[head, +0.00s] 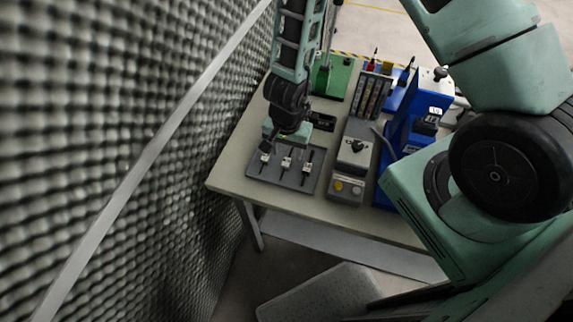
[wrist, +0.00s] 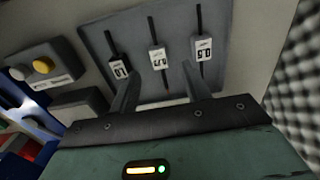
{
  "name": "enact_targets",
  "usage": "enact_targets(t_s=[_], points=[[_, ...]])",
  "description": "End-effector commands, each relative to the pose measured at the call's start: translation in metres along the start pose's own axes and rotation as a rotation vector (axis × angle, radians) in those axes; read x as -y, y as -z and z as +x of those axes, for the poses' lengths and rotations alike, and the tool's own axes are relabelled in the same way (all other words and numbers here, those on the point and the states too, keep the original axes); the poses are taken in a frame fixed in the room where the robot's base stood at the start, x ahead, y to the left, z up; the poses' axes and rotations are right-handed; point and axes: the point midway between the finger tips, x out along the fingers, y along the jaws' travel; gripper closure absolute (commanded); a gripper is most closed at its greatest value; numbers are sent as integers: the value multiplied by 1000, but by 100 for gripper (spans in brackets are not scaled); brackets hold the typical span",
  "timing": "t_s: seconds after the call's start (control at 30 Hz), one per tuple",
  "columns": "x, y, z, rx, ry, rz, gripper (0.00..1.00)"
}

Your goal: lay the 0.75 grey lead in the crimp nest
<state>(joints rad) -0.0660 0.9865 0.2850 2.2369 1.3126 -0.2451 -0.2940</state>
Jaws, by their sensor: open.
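The 0.75 lead (wrist: 158,58) is the middle one of three dark leads with white tags on a grey tray (wrist: 219,84). In the head view it is the middle tag (head: 286,163) on the tray (head: 255,171). My gripper (wrist: 160,70) is open and empty, its two fingers to either side of the 0.75 tag in the wrist view; the gap above the tray is unclear. In the head view my gripper (head: 275,147) hangs over the tray's back edge. A blue machine (head: 425,108) stands at the right; I cannot make out a crimp nest on it.
The 1.0 lead (wrist: 118,66) and the 0.5 lead (wrist: 203,48) flank the middle one. A foam wall (head: 120,100) rises close at the left.

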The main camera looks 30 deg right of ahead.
Motion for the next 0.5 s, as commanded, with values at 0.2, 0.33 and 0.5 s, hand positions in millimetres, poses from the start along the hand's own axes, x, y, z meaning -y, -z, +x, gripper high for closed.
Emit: enact_targets(t_s=[0.2, 0.33, 0.5], points=[[-1, -5, 28, 3, -3, 1, 53], [-1, -4, 37, 1, -2, 1, 53], [0, -4, 39, 1, -2, 0, 53]])
